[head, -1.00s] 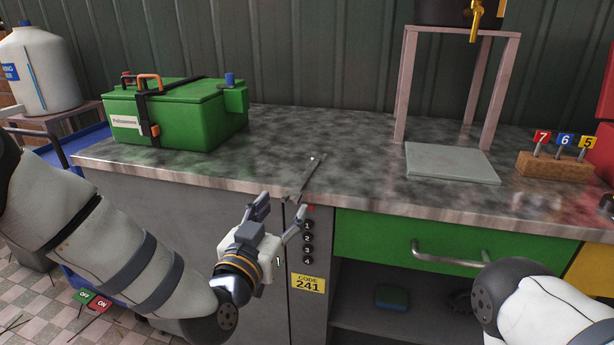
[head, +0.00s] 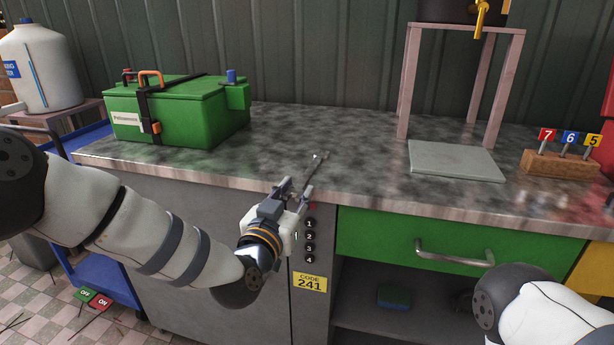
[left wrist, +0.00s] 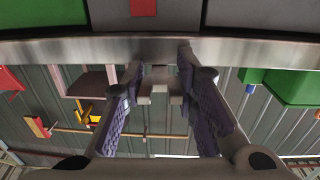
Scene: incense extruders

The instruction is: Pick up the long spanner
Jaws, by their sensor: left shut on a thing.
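The long spanner (head: 315,170) is a thin grey metal tool at the front edge of the speckled counter, left of the middle. Its far end points toward the back wall and its near end reaches my left gripper (head: 297,194). That gripper is at the counter's front edge, shut on the spanner's near end. In the left wrist view a pale metal piece (left wrist: 160,88), which looks like the spanner's end, shows between the two dark ribbed fingers. I cannot tell whether the spanner still touches the counter. My right gripper is out of view; only part of that arm shows.
A green box (head: 180,112) stands on the counter's left. A pale stand (head: 403,85) with a grey slab (head: 455,162) is right of centre. A wooden block (head: 560,163) holds numbered tags. A green drawer (head: 380,240) is below. The counter's middle is clear.

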